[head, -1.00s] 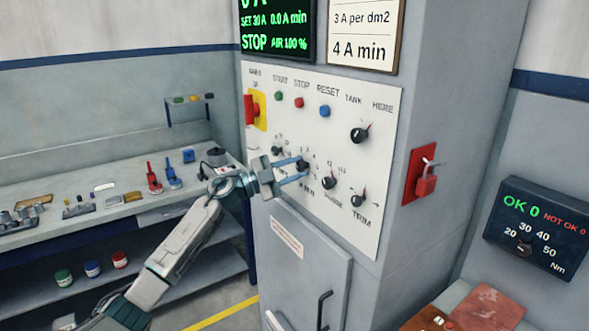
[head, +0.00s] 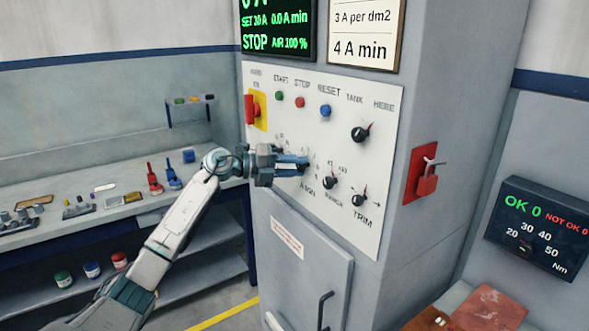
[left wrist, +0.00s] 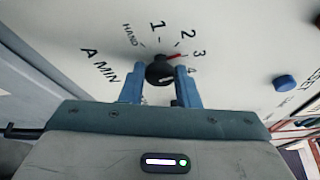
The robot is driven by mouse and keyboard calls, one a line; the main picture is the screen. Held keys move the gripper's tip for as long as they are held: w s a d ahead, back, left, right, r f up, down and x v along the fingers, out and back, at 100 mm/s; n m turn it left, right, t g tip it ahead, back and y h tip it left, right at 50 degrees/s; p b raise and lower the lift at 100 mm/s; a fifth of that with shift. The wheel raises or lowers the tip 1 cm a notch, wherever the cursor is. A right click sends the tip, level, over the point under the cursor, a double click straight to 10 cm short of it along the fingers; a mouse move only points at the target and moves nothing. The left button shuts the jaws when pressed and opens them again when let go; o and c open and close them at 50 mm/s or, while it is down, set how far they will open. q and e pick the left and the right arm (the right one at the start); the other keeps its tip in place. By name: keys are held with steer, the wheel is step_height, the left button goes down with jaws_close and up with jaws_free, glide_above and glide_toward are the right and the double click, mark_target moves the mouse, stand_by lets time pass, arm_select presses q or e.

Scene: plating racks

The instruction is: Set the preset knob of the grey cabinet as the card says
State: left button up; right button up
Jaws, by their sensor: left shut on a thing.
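The grey cabinet (head: 440,120) stands in the middle of the head view, with a white control panel (head: 390,100). In the left wrist view the black A MIN knob (left wrist: 160,73) has HAND and 1 to 4 around it; its red pointer is towards 3. My left gripper (head: 303,163) is shut on this knob, one blue finger on each side in the left wrist view (left wrist: 160,80); in the head view the fingers largely hide the knob. The card (head: 366,36) beside the green display (head: 276,30) reads "3 A per dm2" and "4 A min". My right gripper is not in view.
Near the gripper are a red main switch (head: 251,108), the RANGE knob (head: 330,181), the TRIM knob (head: 359,199) and the TANK knob (head: 360,132). A red padlock (head: 427,183) hangs on the cabinet's side. A workbench (head: 130,208) stands at left.

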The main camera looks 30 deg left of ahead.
arm_select(q)
steer(key=m+y+b, duration=0.1)
steer(key=m+y, duration=0.1)
steer(key=m, duration=0.1)
steer(key=shift+d+m+g, duration=0.1)
steer(key=shift+m+g, duration=0.2)
steer(key=m+y+b, duration=0.1)
steer(key=m+y, duration=0.1)
steer(key=m, duration=0.1)
steer(key=shift+d+m, duration=0.15)
steer(key=shift+m, duration=0.25)
steer(key=shift+s+b, duration=0.1)
steer(key=shift+b, duration=0.2)
steer(key=o, duration=1)
steer(key=shift+c, duration=0.2)
steer(key=shift+r, duration=0.1)
steer(key=shift+y, duration=0.4)
